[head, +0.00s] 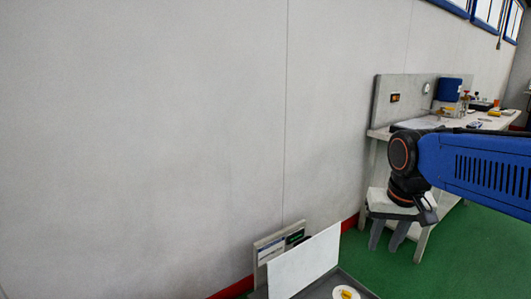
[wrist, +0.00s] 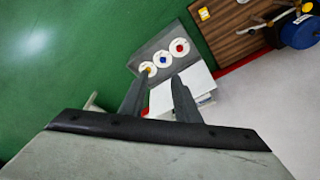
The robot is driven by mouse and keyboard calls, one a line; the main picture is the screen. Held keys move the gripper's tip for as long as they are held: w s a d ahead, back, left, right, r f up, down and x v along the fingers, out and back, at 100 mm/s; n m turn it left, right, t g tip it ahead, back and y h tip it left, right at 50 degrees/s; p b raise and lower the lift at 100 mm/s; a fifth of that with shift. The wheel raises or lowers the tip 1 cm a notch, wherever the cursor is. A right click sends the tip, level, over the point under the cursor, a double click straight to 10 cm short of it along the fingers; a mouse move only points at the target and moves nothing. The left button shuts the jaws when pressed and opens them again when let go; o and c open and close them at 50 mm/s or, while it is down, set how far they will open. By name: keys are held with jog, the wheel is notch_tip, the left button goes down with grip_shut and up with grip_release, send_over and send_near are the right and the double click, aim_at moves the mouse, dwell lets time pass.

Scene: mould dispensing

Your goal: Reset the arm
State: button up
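My arm reaches in from the right in the head view, blue with a black wrist, and my gripper (head: 428,210) hangs at its end in front of the workbench. In the wrist view my gripper (wrist: 158,82) shows two dark fingers standing apart, with nothing held between them. Beyond the fingertips, well below, is a grey station (wrist: 139,62) bearing three white discs with coloured centres, one yellow (wrist: 149,69) and one red (wrist: 180,47). In the head view only part of this station shows at the bottom edge, with one disc (head: 346,292).
A white upright panel (head: 303,262) stands by the station near the wall.

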jog(key=s+f+n+t, duration=0.2)
jog(key=s+f, duration=0.5)
jog(key=s, duration=0.6)
jog(key=shift+d, duration=0.35)
jog(key=shift+r, duration=0.1)
dwell(6.2)
